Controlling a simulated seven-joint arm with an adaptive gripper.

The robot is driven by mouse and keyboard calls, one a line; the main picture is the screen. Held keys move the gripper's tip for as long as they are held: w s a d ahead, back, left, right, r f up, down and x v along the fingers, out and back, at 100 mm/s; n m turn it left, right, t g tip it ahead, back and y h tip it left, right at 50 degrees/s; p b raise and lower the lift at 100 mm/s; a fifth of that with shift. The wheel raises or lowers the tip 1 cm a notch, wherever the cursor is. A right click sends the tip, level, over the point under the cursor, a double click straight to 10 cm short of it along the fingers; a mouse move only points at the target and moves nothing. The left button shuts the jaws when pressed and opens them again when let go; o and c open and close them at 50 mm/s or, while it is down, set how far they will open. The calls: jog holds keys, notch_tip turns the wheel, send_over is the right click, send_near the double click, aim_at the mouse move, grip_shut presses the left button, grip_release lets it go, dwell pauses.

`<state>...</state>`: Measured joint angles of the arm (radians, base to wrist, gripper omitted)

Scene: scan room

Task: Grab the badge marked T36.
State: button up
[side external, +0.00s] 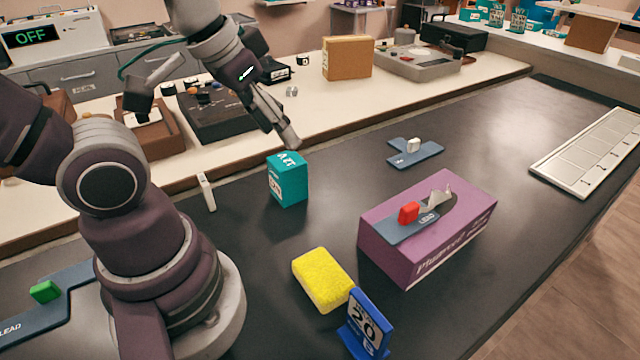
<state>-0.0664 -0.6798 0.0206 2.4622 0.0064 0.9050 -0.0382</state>
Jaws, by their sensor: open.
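I cannot read T36 on anything in the side external view. A slim white upright piece (206,191) stands near the back edge of the black table, left of a teal box; its face is turned away, and I cannot tell whether it is a badge.
A purple box (430,245) carries a blue-grey plate with a red block (409,212). A similar plate (428,152) with a white block lies behind. A yellow sponge (323,279) and blue calendar stand (366,323) are in front. A white numbered tray (590,150) is at right.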

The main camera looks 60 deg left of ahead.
jog(key=a+f+n+g, duration=0.2)
jog(key=a+n+g, duration=0.1)
jog(key=a+n, duration=0.55)
jog(key=n+g, duration=0.2)
jog(key=n, duration=0.5)
send_over(203, 179)
notch_tip(203, 179, down, 4)
jog(key=f, duration=0.1)
jog(key=shift+n, duration=0.45)
notch_tip(203, 179, down, 9)
jog(key=shift+s+f, duration=0.1)
jog(key=shift+f, duration=0.5)
jog(key=shift+c, duration=0.3)
grip_shut()
